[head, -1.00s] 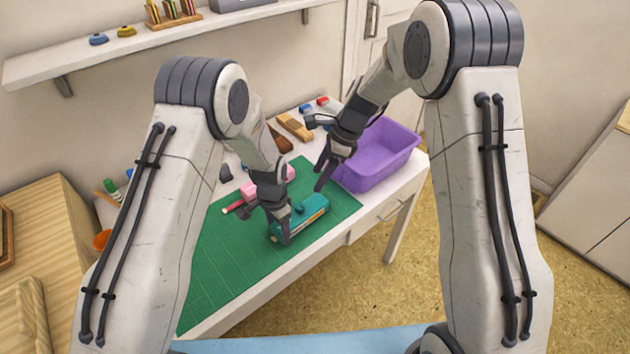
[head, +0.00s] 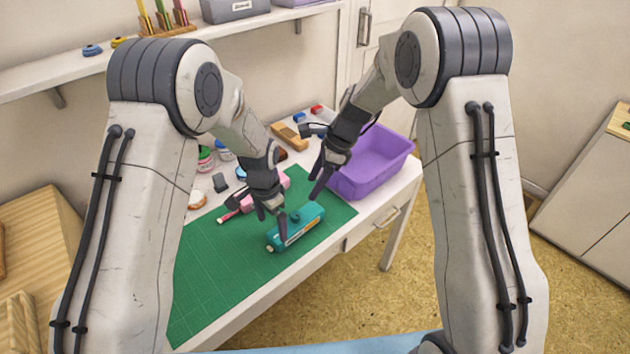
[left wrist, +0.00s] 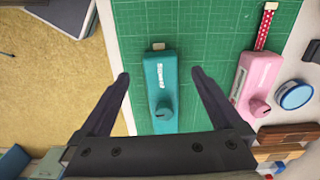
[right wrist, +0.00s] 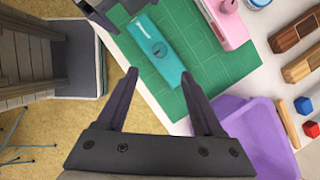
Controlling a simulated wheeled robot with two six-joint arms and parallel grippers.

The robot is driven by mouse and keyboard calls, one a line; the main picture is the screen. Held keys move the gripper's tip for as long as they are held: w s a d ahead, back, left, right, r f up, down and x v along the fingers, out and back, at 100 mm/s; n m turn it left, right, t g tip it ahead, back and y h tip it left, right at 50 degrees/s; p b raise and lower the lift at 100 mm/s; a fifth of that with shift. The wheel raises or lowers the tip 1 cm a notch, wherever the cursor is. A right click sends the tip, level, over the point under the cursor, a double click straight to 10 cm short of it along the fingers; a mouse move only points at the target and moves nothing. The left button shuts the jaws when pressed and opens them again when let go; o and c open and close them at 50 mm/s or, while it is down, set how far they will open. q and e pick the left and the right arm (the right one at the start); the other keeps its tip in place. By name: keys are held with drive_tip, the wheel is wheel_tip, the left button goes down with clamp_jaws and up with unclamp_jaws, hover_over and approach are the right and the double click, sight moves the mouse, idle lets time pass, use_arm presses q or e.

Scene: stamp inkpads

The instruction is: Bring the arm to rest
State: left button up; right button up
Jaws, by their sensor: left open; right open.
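My left gripper (head: 275,220) is open above the green mat, pointing down. In the left wrist view the teal roller (left wrist: 162,90) shows between the open fingers (left wrist: 160,74), with clear gaps on both sides. My right gripper (head: 322,182) is open and empty, near the purple bin's left edge. In the right wrist view its fingers (right wrist: 158,73) point toward the teal roller (right wrist: 155,48) and the mat edge.
A purple bin (head: 395,160) stands at the table's right end. A pink roller (left wrist: 255,85) lies on the mat behind the teal one. Jars, wooden blocks and small red and blue pieces stand along the back. The mat's front left (head: 215,280) is bare.

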use_arm(q)
wheel_tip(320, 180, up, 5)
drive_tip(key=shift+r, duration=0.1)
